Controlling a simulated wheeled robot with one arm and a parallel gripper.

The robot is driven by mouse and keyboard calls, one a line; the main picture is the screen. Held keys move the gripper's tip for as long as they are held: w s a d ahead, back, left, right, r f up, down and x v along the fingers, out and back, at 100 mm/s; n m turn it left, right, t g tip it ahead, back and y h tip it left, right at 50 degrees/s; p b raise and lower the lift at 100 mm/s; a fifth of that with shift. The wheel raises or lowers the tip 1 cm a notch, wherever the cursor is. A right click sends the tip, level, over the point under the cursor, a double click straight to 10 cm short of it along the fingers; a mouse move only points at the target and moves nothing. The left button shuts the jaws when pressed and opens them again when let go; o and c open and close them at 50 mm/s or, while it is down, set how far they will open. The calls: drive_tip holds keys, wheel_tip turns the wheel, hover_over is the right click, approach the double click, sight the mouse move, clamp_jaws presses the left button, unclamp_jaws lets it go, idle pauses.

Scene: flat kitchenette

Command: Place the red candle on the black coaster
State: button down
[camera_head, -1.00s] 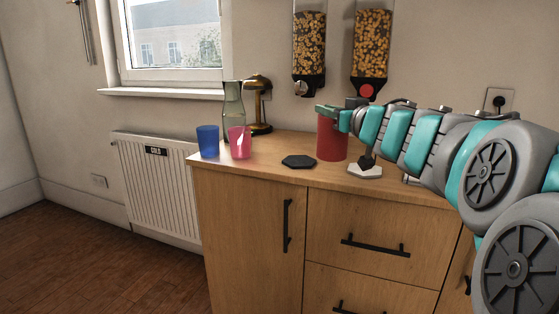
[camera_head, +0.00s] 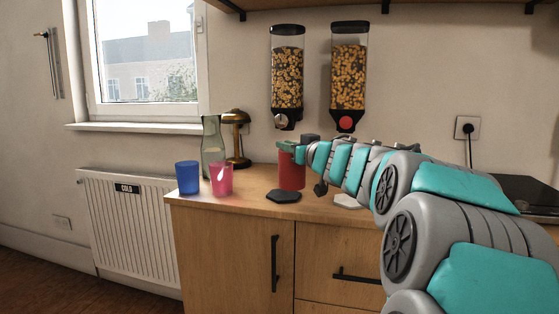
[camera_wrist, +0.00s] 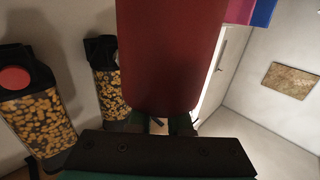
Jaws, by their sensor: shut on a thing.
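The red candle (camera_head: 291,172) is upright at the counter's back part, in my gripper (camera_head: 291,145), which is shut on its upper end. In the wrist view the candle (camera_wrist: 170,50) fills the upper middle, close to the gripper (camera_wrist: 160,122). The black coaster (camera_head: 283,197) lies flat on the counter, just in front of and slightly left of the candle in the head view. Nothing rests on it. Whether the candle's base touches the counter I cannot tell.
On the wooden counter (camera_head: 250,190), a blue cup (camera_head: 187,177), a pink cup (camera_head: 221,179), a glass carafe (camera_head: 211,150) and a dark lamp (camera_head: 236,140) stand left. A white coaster (camera_head: 347,201) lies right, partly behind my arm. Two cereal dispensers (camera_head: 287,80) hang above.

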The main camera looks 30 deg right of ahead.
sight(292, 170)
drive_tip(key=w+d+f+b, duration=0.1)
drive_tip(key=w+f+b, duration=0.1)
drive_tip(key=w+f, duration=0.2)
drive_tip(key=shift+w+d, duration=0.25)
drive_tip(key=shift+w, duration=0.7)
drive_tip(key=shift+f, duration=0.1)
drive_tip(key=c, duration=0.8)
unclamp_jaws()
drive_tip(key=shift+c, duration=0.2)
drive_tip(key=s, duration=0.7)
drive_tip(key=s+p, duration=0.1)
drive_tip(key=s, duration=0.3)
drive_tip(key=shift+s+a+r, duration=0.2)
drive_tip(key=shift+a, duration=0.15)
drive_tip(key=shift+s+f, duration=0.1)
drive_tip(key=shift+s, duration=0.2)
